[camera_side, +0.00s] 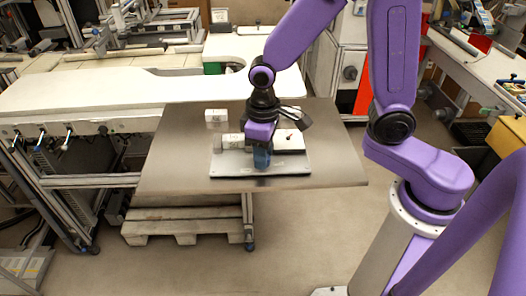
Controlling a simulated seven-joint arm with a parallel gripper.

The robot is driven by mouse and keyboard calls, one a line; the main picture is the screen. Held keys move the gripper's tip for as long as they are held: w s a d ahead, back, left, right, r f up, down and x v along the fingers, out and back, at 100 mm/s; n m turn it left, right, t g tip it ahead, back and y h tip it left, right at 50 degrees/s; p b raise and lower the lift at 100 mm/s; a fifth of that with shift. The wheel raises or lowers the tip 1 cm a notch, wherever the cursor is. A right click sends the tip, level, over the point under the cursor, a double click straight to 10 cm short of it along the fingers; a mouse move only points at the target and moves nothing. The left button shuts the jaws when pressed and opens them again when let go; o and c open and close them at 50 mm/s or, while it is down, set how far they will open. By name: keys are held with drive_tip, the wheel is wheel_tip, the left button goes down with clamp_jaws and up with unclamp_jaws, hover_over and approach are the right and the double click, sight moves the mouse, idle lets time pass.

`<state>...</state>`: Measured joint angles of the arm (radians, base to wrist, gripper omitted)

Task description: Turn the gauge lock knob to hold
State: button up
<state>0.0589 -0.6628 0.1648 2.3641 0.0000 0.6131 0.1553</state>
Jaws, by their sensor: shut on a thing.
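A light grey base plate (236,170) lies on the brown table and carries a pale device. The device has a white block (290,141) on its right and a small labelled block (233,141) on its left. My gripper (262,160) points down over the middle of the plate, in front of the white block. Its blue-grey fingers are shut on the gauge lock knob, which they mostly hide. The knob's setting and markings are too small and covered to read.
A small white box (216,118) stands behind the plate to the left. A long white bench (90,100) runs along the left and back. A wooden pallet (185,222) is below the table.

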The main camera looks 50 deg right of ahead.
drive_tip(key=m, duration=0.5)
drive_tip(key=shift+m, duration=0.3)
idle(0.4)
drive_tip(key=o, duration=1)
drive_tip(key=shift+o, duration=0.2)
wheel_tip(320, 180, up, 18)
drive_tip(key=shift+f, duration=0.25)
drive_tip(key=s+d+f+n, duration=0.4)
drive_tip(key=s+f+n, duration=0.1)
drive_tip(key=s, duration=0.4)
drive_tip(key=s+d+f+n, duration=0.4)
drive_tip(key=s+f+n, duration=0.1)
drive_tip(key=s+n, duration=0.3)
drive_tip(key=shift+s+f, duration=0.2)
drive_tip(key=shift+s, duration=0.15)
